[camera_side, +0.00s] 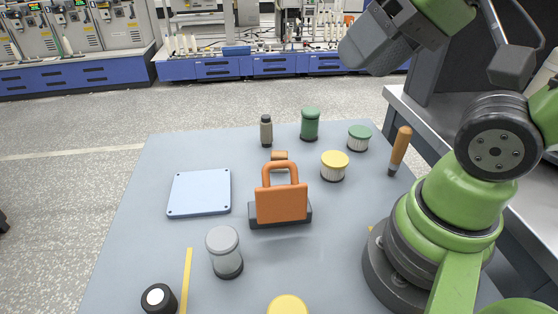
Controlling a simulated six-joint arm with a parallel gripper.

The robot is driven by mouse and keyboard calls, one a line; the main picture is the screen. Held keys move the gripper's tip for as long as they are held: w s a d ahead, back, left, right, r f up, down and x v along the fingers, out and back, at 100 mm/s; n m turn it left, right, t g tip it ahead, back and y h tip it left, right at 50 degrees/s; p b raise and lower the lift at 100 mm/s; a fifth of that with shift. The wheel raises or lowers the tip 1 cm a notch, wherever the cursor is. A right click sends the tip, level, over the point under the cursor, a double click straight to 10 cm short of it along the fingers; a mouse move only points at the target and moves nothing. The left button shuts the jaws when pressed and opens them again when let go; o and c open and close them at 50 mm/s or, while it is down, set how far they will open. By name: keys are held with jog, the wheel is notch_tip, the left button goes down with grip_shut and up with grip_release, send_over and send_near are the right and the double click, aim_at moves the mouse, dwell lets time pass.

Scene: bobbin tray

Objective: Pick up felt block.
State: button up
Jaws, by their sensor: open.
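An orange-brown block (282,206) with an arched handle on top stands upright on a dark base at the middle of the table; it looks like the felt block, though I cannot tell its material. Nothing is touching it from above. A dark grey part of my arm (377,42) hangs at the upper right, well above and to the right of the block. The jaws of my gripper cannot be made out in this view.
A pale blue plate (200,193) lies left of the block. A grey-topped jar (224,250) stands close in front, a yellow-lidded jar (334,165) behind right. A green jar (310,124), small bottle (266,131) and wooden-handled tool (399,150) stand farther back.

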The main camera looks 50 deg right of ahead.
jog(key=o, duration=0.4)
jog(key=shift+c, duration=0.2)
